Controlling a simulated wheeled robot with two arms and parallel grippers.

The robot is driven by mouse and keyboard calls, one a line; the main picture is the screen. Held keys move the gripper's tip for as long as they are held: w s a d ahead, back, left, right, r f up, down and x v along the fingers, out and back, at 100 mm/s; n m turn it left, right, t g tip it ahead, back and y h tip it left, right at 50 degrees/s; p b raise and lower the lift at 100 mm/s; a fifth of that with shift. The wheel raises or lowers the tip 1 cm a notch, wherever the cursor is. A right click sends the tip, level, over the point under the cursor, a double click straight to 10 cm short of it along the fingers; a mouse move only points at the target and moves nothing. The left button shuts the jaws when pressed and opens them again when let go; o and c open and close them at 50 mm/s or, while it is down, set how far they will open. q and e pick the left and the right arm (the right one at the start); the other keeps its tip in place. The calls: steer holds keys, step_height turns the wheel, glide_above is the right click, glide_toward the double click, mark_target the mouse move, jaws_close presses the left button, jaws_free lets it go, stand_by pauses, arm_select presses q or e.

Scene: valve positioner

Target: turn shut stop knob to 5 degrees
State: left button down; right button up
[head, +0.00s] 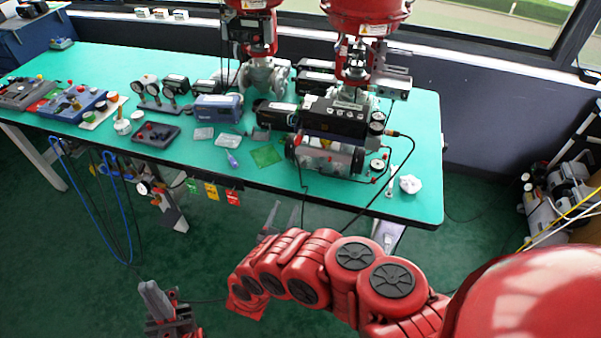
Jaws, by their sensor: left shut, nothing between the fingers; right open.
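I cannot make out which knob is the shut stop knob; the knobs are too small to read here. Two panels with small coloured knobs, a blue one (75,108) and a grey one (25,92), lie at the left end of the green table (415,200). A black positioner box (335,118) with gauges sits under the right red valve actuator (368,14). My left gripper (152,293) is low at the bottom left, shut and empty, off the table. My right gripper (271,217) is open and empty in front of the table edge, partly hidden by its red arm.
A silver device with gauges (325,158) stands near the front edge. A second red actuator (255,38) stands behind. Blue cables (75,190) and coloured tags (212,191) hang below the front edge. The table's right end is mostly clear.

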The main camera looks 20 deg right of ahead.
mark_target(303, 166)
steer(key=x, duration=0.7)
steer(key=b+x, duration=0.1)
steer(key=x, duration=0.7)
steer(key=shift+w+d+f, duration=0.2)
steer(key=shift+b+x, duration=0.3)
steer(key=shift+x, duration=0.55)
steer(key=shift+r, duration=0.1)
jaws_close()
